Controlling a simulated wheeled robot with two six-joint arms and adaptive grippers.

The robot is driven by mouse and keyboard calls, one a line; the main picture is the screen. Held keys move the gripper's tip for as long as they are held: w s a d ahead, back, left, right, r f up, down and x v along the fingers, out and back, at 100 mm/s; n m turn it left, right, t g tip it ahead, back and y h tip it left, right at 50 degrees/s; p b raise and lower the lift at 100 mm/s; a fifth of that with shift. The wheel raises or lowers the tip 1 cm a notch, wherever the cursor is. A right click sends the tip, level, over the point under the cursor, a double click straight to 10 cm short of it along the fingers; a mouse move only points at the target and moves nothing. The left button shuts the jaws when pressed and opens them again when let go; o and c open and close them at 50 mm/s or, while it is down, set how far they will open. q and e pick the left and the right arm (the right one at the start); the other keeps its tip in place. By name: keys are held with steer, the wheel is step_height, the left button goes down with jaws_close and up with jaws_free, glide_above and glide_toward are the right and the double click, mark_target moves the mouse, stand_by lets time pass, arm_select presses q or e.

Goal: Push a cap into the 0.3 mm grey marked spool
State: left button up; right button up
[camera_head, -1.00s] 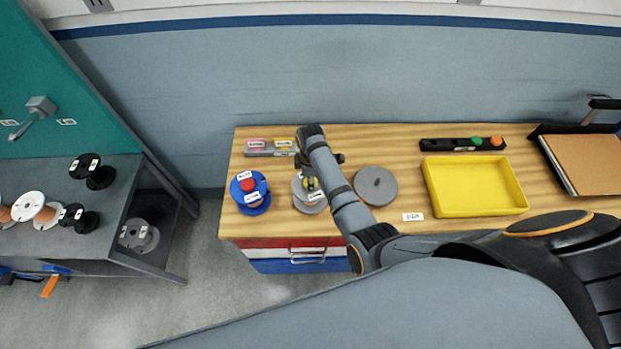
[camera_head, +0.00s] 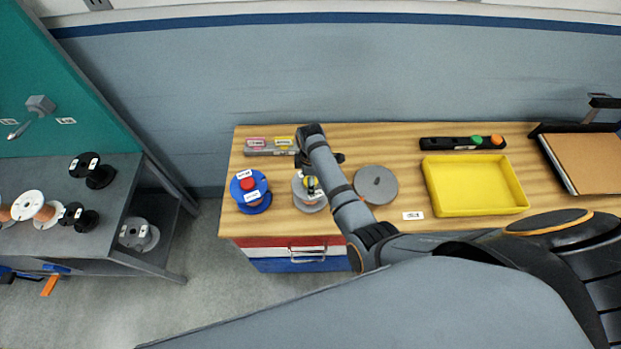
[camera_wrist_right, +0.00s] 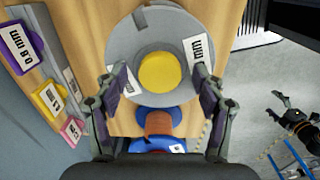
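The grey spool (camera_head: 312,203) stands upright on the wooden bench, partly hidden by my right arm. In the right wrist view its flange (camera_wrist_right: 143,45) shows a label ending in "mm"; the number is not readable. A round yellow cap (camera_wrist_right: 160,73) sits at the centre of the flange. My right gripper (camera_wrist_right: 162,80) is over the spool. Its fingers are spread on either side of the cap, apart from it. What looks like my left gripper (camera_wrist_right: 276,107) is open and empty at the right of the wrist view, away from the bench.
A blue spool with a red cap (camera_head: 248,184) stands left of the grey spool. A cap holder (camera_head: 270,152) lies behind, with pink, yellow and purple slots. A grey disc (camera_head: 376,185) and a yellow tray (camera_head: 474,211) are to the right. A dark shelf (camera_head: 130,180) holds other spools.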

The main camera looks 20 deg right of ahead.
steer(key=shift+r, duration=0.15)
step_height(320, 180, up, 7)
steer(key=shift+r, duration=0.15)
stand_by(0.8)
